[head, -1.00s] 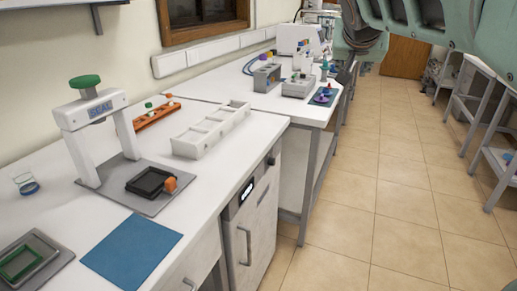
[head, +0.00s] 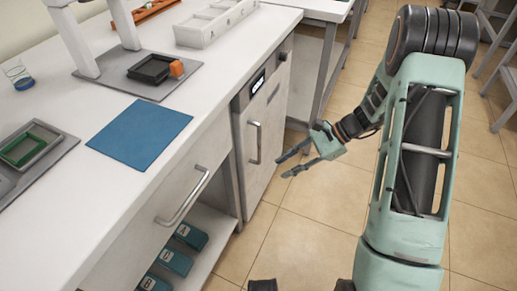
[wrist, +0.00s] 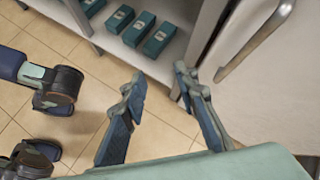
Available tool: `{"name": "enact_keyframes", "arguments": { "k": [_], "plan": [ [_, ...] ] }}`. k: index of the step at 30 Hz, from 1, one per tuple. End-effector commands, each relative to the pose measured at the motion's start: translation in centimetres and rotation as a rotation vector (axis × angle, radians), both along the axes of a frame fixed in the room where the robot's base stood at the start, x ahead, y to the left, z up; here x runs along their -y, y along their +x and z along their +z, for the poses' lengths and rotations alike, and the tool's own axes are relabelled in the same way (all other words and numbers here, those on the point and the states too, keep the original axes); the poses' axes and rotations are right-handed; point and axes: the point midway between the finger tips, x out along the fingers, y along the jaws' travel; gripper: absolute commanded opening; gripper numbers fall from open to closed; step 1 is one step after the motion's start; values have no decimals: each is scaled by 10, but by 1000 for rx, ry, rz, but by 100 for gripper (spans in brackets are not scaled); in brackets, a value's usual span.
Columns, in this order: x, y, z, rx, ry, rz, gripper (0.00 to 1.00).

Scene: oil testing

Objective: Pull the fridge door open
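The fridge (head: 263,120) is the white unit under the counter, with a dark display panel (head: 258,82) at its top. Its door is shut. A vertical metal bar handle (head: 254,142) is on the door; a metal handle on a white panel also shows at the upper right of the wrist view (wrist: 258,38). My gripper (head: 282,167) is in front of the fridge, to the right of the handle and a little lower in the picture. Its two fingers are spread apart with nothing between them, and the wrist view (wrist: 158,75) shows floor between them. It appears clear of the handle.
A drawer with a slanted handle (head: 182,196) is left of the fridge, above an open shelf with blue boxes (head: 176,262). The white counter (head: 75,110) holds a blue mat (head: 139,134) and a scale stand. Tiled floor (head: 300,240) is free in front.

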Motion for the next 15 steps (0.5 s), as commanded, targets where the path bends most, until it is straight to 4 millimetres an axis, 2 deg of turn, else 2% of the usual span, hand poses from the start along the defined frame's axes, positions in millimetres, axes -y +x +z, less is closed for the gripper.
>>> {"name": "enact_keyframes", "arguments": {
  "k": [1, 3, 6, 10, 15],
  "plan": [
    [-7, -3, -20, -50, 102, -83, 28],
    [-17, 2, -31, -96, 247, -203, 28],
    [-22, 17, -40, -140, 442, -383, 28],
    [-14, 39, -46, -165, 641, -588, 28],
    [2, 59, -49, -167, 777, -749, 28]
  ]
}}
